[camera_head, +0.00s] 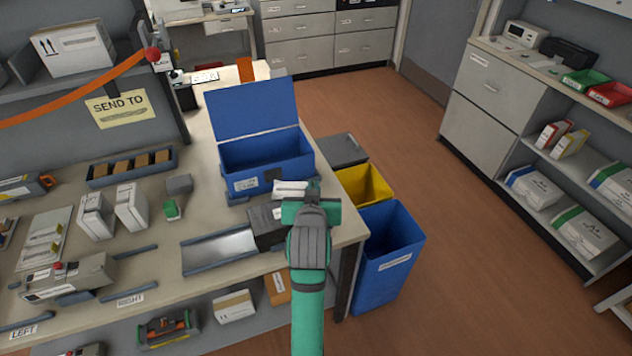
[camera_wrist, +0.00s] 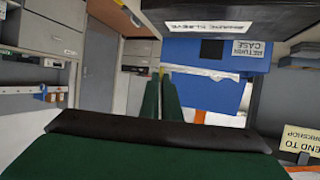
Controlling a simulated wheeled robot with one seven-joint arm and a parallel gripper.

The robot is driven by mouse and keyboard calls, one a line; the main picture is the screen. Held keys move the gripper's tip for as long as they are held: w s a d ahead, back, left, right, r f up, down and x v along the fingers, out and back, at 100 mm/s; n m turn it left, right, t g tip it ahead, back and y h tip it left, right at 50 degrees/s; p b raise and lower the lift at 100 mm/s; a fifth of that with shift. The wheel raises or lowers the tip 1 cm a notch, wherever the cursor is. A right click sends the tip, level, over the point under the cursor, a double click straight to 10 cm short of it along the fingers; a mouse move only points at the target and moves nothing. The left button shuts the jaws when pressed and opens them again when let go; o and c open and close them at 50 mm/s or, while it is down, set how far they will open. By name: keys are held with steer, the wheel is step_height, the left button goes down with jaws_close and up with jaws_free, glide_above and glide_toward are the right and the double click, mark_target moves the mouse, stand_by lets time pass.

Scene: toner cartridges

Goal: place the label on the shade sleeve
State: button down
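The shade sleeve (camera_head: 265,226) is a dark box at the right end of a metal chute near the table's right edge. In the wrist view the dark sleeve (camera_wrist: 262,12) spans the top right, with a white "SHADE SLEEVE" plate (camera_wrist: 218,23) on it. In the head view my green wrist (camera_head: 312,215) is just right of the sleeve and hides the fingertips. No loose label can be picked out for certain.
An open blue return case (camera_head: 265,155) stands behind the sleeve, with white material (camera_head: 290,187) at its front. The metal chute (camera_head: 220,245) lies left of the sleeve. Yellow (camera_head: 365,183) and blue bins (camera_head: 385,255) stand beside the table. The floor on the right is clear.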

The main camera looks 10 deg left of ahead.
steer(key=f, duration=0.2)
steer(key=s, duration=0.1)
steer(key=shift+a+f, duration=0.3)
steer(key=shift+f, duration=0.1)
steer(key=shift+w+d+f, duration=0.15)
steer(key=shift+f, duration=1.2)
steer(key=shift+f, duration=0.55)
steer(key=c, duration=1.9)
jaws_free()
steer(key=shift+w, duration=0.1)
steer(key=v, duration=1)
steer(key=shift+s+r, duration=0.1)
steer(key=shift+s, duration=0.25)
steer(key=shift+d, duration=0.1)
